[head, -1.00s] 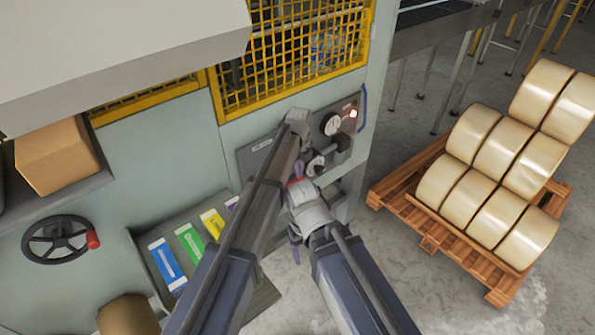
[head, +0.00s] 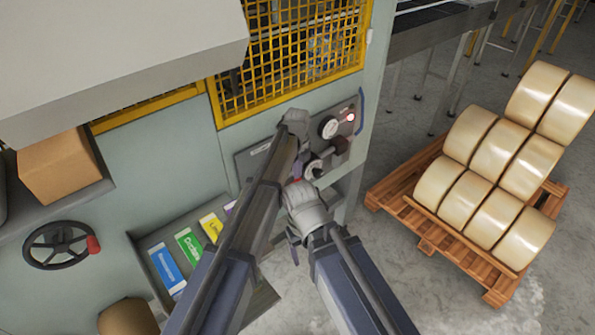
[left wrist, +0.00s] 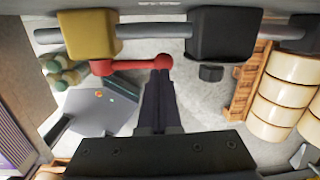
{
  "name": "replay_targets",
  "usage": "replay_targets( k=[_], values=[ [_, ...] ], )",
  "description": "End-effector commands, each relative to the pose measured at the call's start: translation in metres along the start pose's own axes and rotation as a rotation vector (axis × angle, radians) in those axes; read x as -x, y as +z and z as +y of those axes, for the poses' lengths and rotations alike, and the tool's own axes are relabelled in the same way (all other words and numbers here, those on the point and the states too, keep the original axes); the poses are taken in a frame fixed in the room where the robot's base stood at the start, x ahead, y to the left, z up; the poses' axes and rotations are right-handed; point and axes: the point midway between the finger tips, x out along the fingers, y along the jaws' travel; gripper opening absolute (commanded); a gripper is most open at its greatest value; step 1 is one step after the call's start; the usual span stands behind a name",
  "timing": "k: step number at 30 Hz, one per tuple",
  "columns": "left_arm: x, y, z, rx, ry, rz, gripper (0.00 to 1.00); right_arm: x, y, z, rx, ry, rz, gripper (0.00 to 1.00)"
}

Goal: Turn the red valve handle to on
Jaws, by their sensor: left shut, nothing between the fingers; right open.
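The red valve handle (left wrist: 130,66) shows in the left wrist view as a bar lying roughly across the picture, below a grey pipe, with a round red knob at its right end. My left gripper (left wrist: 160,78) is shut and empty, its fingertips just below that knob; I cannot tell whether they touch it. In the head view my left arm hides most of the handle; a small red patch (head: 296,181) shows between my arms. The left fingertips are hidden there. My right gripper (head: 294,252) is open, low beside the left arm.
The pipe carries a yellow block (left wrist: 90,35) and a black block (left wrist: 222,36). A panel with a gauge (head: 329,127) and a lit red lamp (head: 350,117) is on the machine. A handwheel (head: 60,245) is at left. A pallet (head: 430,243) of rolls stands right, on open floor.

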Motion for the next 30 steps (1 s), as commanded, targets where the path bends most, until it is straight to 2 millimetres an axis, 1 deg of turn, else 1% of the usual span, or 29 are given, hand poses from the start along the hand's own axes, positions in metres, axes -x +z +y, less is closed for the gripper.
replay_targets(
  k=[1,9,12,16,30],
  values=[
    [0.012,0.0,0.0,0.0,0.0,0.0,0.0,0.012,0.001,0.001,0.0,0.0,0.0,0.76],
    [0.049,0.0,0.0,0.0,0.0,0.0,0.0,0.049,0.003,0.005,0.0,0.0,0.0,0.76],
    [0.059,0.0,0.0,0.0,0.0,0.0,0.0,0.058,0.003,0.006,0.0,0.0,0.0,0.76],
    [0.064,0.0,0.0,0.0,0.0,0.0,0.0,0.063,0.004,0.006,0.001,0.0,0.0,0.76],
    [0.062,0.0,0.0,0.0,0.0,0.0,0.0,0.062,0.004,0.006,0.0,0.0,0.0,0.76]
  ],
)
